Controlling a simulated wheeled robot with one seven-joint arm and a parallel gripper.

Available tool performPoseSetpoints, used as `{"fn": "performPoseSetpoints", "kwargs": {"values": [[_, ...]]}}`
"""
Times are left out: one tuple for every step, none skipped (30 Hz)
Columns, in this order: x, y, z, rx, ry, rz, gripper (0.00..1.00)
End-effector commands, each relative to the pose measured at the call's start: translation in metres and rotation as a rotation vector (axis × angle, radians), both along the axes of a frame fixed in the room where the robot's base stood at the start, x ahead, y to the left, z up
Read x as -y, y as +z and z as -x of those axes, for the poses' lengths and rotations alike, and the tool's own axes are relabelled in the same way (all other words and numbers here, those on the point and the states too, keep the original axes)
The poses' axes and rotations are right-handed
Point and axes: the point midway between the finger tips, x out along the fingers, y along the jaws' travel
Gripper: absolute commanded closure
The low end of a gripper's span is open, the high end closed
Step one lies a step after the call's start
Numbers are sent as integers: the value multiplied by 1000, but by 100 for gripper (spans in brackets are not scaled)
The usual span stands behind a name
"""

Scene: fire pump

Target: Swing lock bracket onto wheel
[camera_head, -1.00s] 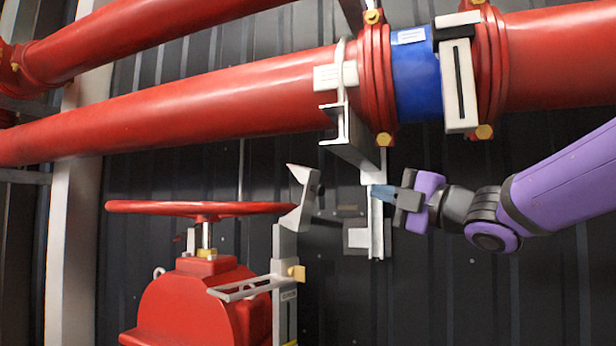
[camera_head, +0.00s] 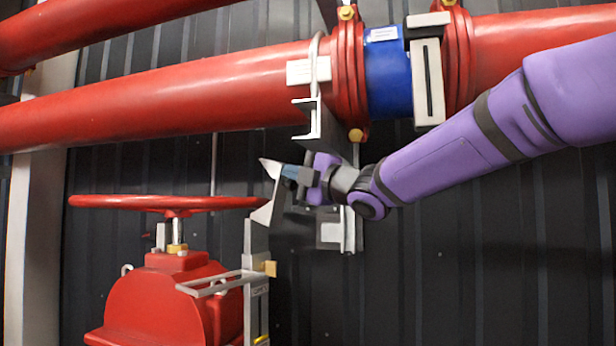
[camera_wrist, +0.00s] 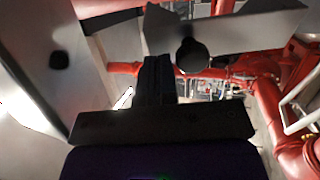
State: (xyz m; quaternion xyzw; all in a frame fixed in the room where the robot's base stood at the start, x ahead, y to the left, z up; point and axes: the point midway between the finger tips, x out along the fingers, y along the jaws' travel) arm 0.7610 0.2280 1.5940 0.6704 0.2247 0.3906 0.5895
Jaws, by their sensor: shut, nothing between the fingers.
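The red handwheel (camera_head: 165,202) lies flat on top of the red valve body (camera_head: 165,300) at the lower left. The grey lock bracket (camera_head: 268,192) stands on a grey upright post (camera_head: 256,285) at the wheel's right edge. Its angled upper end rises above the rim; I cannot tell if it touches the rim. My gripper (camera_head: 288,171) is shut and empty, its dark blue fingertips at the right side of the bracket's upper end. In the wrist view my fingers (camera_wrist: 155,72) are together close against a grey plate with a dark round knob (camera_wrist: 193,55). Whether they touch it is unclear.
A thick red pipe (camera_head: 170,95) with a blue band (camera_head: 388,80) runs above my gripper. A grey channel support (camera_head: 312,122) hangs from it close over my wrist. A grey wall bracket (camera_head: 332,232) is just below. The dark ribbed wall is behind.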

Motion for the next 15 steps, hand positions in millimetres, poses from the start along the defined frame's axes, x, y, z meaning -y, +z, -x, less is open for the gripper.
{"fn": "performPoseSetpoints", "kwargs": {"values": [[-2, 1, -2, 0, 0, 0, 100], [-3, 1, -2, 0, 0, 0, 100], [-4, 1, -3, 0, 0, 0, 100], [-4, 1, -3, 0, 0, 0, 100], [-4, 1, -3, 0, 0, 0, 100], [-5, 1, -3, 0, 0, 0, 100], [-5, 2, -3, 0, 0, 0, 100], [-5, 2, -3, 0, 0, 0, 100], [-4, 2, -3, 0, 0, 0, 100], [-4, 1, -3, 0, 0, 0, 100], [-4, 1, -3, 0, 0, 0, 100], [-4, 1, -3, 0, 0, 0, 100], [-4, 2, -3, 0, 0, 0, 100], [-5, 2, -4, 0, 0, 0, 100], [-6, 3, -5, 0, 0, 0, 100]]}}
